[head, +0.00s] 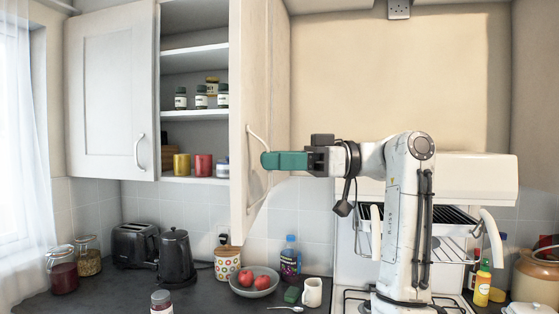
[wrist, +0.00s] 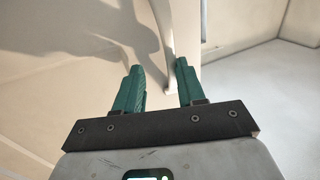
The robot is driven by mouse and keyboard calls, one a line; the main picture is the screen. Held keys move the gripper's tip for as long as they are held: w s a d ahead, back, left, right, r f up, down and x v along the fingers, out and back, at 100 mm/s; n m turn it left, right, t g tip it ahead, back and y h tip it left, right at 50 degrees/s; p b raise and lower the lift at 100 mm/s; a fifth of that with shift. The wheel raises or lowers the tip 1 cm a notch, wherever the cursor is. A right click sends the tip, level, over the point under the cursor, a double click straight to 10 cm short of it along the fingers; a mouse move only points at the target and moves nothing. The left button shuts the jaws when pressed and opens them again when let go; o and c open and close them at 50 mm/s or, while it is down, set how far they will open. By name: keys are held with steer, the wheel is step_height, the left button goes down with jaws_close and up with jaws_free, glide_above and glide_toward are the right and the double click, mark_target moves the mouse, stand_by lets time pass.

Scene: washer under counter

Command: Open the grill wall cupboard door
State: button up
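The cupboard door beside the grill (head: 240,100) stands swung out from the wall cupboard, its edge toward me in the head view. Its pale bow handle (head: 251,138) is on the face turned to the right. My gripper (head: 264,160), with green fingers, is at this handle, reaching in from the right. In the wrist view my gripper (wrist: 159,66) has its fingers apart. The handle (wrist: 164,50) shows between them, nearer the right finger, with a clear gap to the left one. I cannot tell whether the right finger touches it.
The other cupboard door (head: 112,95) is at the left. Jars and mugs stand on the open shelves (head: 195,116). The white cooker's grill (head: 470,175) is behind my arm. The counter (head: 110,290) below holds a kettle (head: 175,256), toaster (head: 134,243) and fruit bowl (head: 254,290).

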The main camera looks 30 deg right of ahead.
steer(key=shift+a+f, duration=0.1)
steer(key=b+v, duration=0.3)
steer(key=v, duration=0.8)
steer(key=shift+a, duration=0.1)
stand_by(0.5)
